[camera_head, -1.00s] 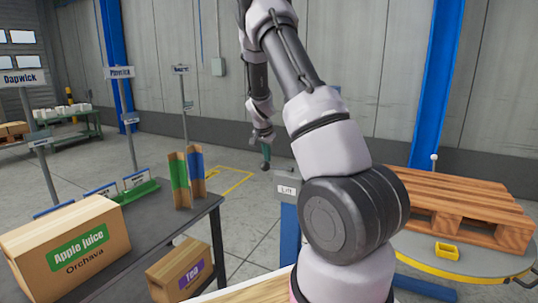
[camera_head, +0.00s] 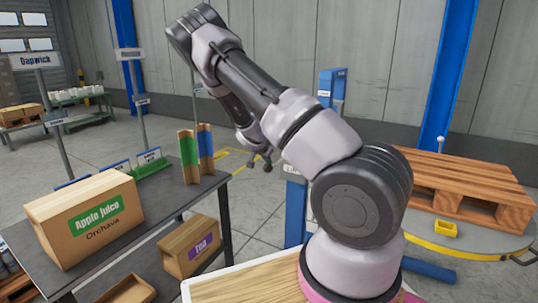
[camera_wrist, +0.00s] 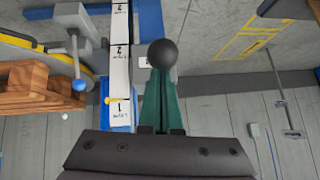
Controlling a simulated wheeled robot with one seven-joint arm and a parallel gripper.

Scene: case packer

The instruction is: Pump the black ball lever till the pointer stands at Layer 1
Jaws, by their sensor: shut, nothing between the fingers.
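In the wrist view, the black ball (camera_wrist: 162,53) of the lever is just beyond the tips of my shut, empty gripper (camera_wrist: 160,74). The tips overlap the ball's lower edge in the picture; I cannot tell whether they touch it. The lever's rod is hidden. Beside it, the blue column bears a white scale (camera_wrist: 121,68) with layer labels. A yellow pointer (camera_wrist: 112,101) lies at the label reading 1. In the head view the blue lift column (camera_head: 331,90) stands behind my arm, which hides most of the lift there.
A wooden pallet (camera_head: 470,190) lies on a round yellow-edged table (camera_head: 450,250) at right. At left, a grey table (camera_head: 140,236) bears an apple juice carton (camera_head: 85,218) and green and blue corner pieces (camera_head: 196,150). Another carton (camera_head: 188,247) sits lower.

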